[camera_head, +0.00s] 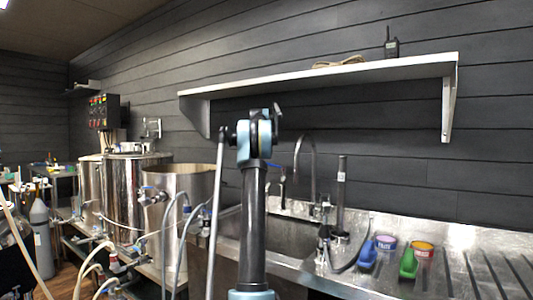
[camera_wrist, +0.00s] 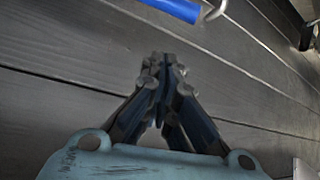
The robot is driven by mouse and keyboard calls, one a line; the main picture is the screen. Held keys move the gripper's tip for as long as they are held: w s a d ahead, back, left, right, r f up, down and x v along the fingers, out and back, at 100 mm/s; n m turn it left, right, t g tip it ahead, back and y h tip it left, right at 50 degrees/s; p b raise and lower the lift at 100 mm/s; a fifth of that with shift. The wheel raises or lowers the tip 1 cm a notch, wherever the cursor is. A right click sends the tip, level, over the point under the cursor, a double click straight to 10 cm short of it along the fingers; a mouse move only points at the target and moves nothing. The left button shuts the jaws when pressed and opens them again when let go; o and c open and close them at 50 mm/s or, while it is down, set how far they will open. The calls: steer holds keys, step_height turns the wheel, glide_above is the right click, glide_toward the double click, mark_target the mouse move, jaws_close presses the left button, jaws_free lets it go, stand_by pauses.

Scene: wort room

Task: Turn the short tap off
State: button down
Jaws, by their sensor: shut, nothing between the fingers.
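My gripper (camera_wrist: 162,68) is shut and empty in the wrist view, with dark plank wall behind it. In the head view my arm stands upright in front of the sink, and I cannot make out the fingers. Behind the sink (camera_head: 285,235) a tall gooseneck tap (camera_head: 312,170) rises at the back edge. My arm hides part of the sink. The wrist view also shows a blue bar (camera_wrist: 174,8) with a metal hook at the top edge, apart from my fingers.
A white shelf (camera_head: 330,75) with a radio (camera_head: 391,46) hangs above the sink. Steel vats (camera_head: 135,190) with hoses stand at left. A dark upright cylinder (camera_head: 341,183), a blue scoop (camera_head: 368,254) and a green scoop (camera_head: 408,263) are right of the basin.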

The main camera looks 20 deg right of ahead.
steer(key=shift+s+a+f, duration=0.35)
steer(key=shift+s+f, duration=0.15)
steer(key=shift+f, duration=0.1)
steer(key=shift+s+a+f, duration=0.35)
steer(key=shift+s+f, duration=0.1)
steer(key=shift+f, duration=0.15)
